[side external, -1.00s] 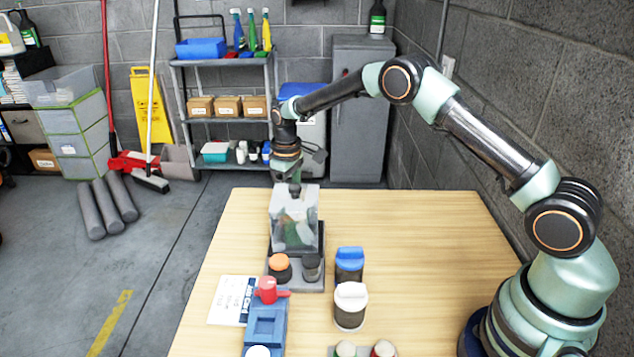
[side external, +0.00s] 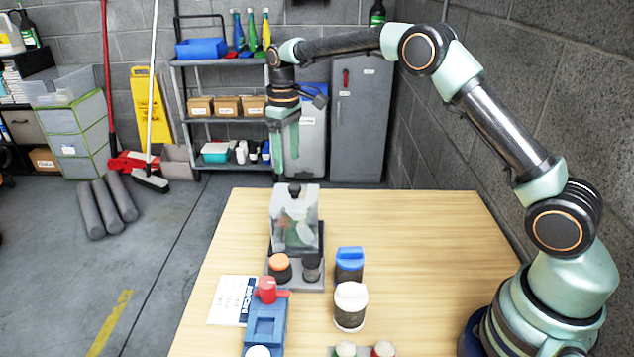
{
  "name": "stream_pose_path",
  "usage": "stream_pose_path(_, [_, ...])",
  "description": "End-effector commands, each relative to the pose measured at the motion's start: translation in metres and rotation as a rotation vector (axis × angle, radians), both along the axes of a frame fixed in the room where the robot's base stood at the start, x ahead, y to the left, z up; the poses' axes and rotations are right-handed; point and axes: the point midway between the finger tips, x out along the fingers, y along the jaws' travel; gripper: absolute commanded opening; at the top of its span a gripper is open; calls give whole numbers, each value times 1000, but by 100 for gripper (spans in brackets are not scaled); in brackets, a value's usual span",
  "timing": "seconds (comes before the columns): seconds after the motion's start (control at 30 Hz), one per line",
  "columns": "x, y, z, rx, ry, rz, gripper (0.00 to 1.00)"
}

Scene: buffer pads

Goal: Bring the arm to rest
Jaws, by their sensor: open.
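My gripper (side external: 287,165) is in the air above the far end of the wooden table (side external: 420,240). Its fingers point down and are apart, with nothing between them. Just below the fingers is a clear container with a dark knob on top (side external: 294,222), standing upright on a dark grey stand (side external: 312,283). The fingertips are apart from the knob.
On the stand are an orange-topped jar (side external: 279,265) and a dark grey jar (side external: 312,268). Nearby are a blue-lidded jar (side external: 349,264), a white-lidded jar (side external: 350,307), a blue fixture with a red handle (side external: 265,325) and a printed sheet (side external: 228,300). The table's right side is clear.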

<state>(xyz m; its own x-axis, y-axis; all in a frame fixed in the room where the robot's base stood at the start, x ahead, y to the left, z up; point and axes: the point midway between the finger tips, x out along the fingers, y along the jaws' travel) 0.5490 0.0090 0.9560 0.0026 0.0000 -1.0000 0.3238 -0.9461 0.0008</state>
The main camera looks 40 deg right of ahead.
Motion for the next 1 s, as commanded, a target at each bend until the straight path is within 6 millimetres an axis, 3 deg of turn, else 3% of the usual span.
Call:
stream_pose_path(0.3, [-1, 0, 3, 0, -3, -2, 69])
stream_pose_path(0.47, [-11, -1, 28, 1, -39, -22, 69])
stream_pose_path(0.7, [-53, -3, 85, 8, -133, -86, 69])
stream_pose_path(1.0, [-123, -6, 128, 24, -254, -168, 69])
